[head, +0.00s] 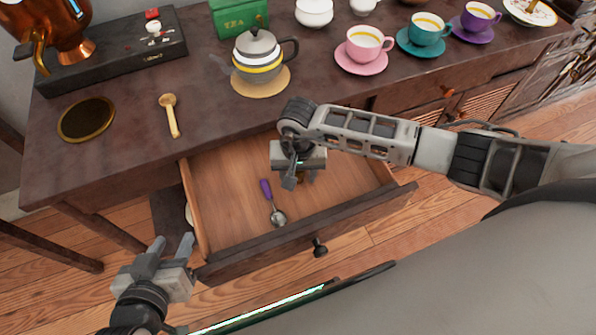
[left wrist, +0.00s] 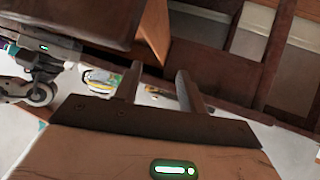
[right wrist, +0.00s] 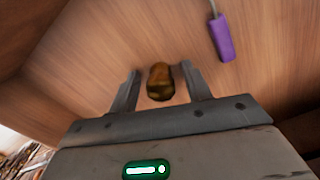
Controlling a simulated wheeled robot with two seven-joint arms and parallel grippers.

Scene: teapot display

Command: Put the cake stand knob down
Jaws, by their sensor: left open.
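The cake stand knob, a small brown-gold piece, shows in the right wrist view (right wrist: 160,83) over the drawer's wooden floor. It lies between the spread fingers of my right gripper (right wrist: 161,85), with a gap on each side. In the head view my right gripper (head: 298,181) points down into the open drawer (head: 225,180) and mostly hides the knob. Whether the knob rests on the drawer floor is hard to tell. My left gripper (head: 170,246) is open and empty, left of the drawer front. It also shows open in the left wrist view (left wrist: 157,82).
A purple-handled spoon (head: 272,204) lies in the drawer, left of my right gripper.

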